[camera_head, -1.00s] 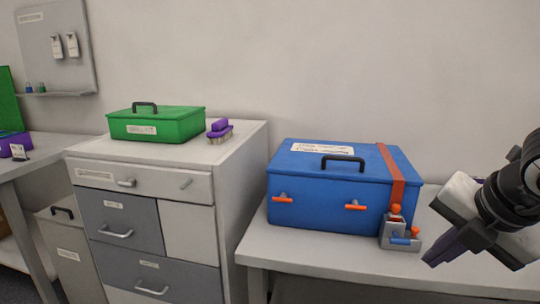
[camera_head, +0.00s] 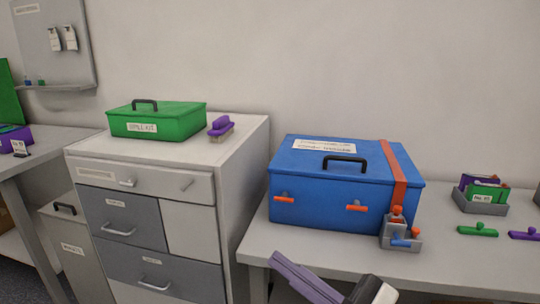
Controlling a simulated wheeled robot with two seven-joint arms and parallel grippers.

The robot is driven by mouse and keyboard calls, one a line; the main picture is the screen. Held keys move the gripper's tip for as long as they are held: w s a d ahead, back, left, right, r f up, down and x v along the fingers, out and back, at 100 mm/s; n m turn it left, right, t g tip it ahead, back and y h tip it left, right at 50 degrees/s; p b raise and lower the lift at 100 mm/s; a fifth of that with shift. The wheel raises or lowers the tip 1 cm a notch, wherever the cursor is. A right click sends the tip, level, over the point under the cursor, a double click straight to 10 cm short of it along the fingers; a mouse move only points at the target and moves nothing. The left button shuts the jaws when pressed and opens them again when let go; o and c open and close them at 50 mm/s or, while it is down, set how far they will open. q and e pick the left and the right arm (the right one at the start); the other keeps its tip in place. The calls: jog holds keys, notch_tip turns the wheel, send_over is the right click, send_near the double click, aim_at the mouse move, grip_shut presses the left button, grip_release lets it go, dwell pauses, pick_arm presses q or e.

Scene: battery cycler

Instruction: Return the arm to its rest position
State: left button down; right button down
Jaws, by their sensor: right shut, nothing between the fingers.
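My right gripper (camera_head: 282,264) shows at the bottom edge, just right of the middle, in front of the table's front edge. Its dark purple-grey fingers point up and left. They are shut with nothing between them. Part of its white and black body shows at the frame's bottom; the rest of the arm is out of frame. The gripper is apart from the blue box (camera_head: 318,194) on the table behind it. My left gripper is not in view.
The table (camera_head: 452,268) holds the blue box with an orange strap, a small grey holder (camera_head: 400,243), a grey tray (camera_head: 481,206) and a green clamp-like piece (camera_head: 478,230). A drawer cabinet (camera_head: 190,229) stands left, bearing a green case (camera_head: 160,120) and a purple brush (camera_head: 221,126).

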jog(key=w+d+f+m+t+h, duration=0.3)
jog(key=d+f+m+t+h, duration=0.3)
jog(key=f+m+h, duration=0.4)
jog(key=s+d+f+m+g+h+p, duration=0.1)
jog(key=s+d+f+m+g+h, duration=0.2)
jog(key=f, duration=0.6)
jog(key=s+d+f+m+g+h+p, duration=0.1)
jog(key=s+d+f+m+g+h, duration=0.2)
jog(key=f, duration=0.6)
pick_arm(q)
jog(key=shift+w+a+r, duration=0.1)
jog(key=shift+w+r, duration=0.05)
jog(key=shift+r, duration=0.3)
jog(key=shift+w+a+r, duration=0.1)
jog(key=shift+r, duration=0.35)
pick_arm(e)
jog(key=s+f+m+g, duration=0.1)
jog(key=s+f+g, duration=0.2)
jog(key=s+f, duration=0.6)
jog(key=s+d, duration=0.1)
jog(key=s, duration=0.2)
jog(key=shift+s+f, duration=0.2)
jog(key=shift+f, duration=0.05)
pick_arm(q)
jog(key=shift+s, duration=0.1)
pick_arm(e)
jog(key=shift+a, duration=0.1)
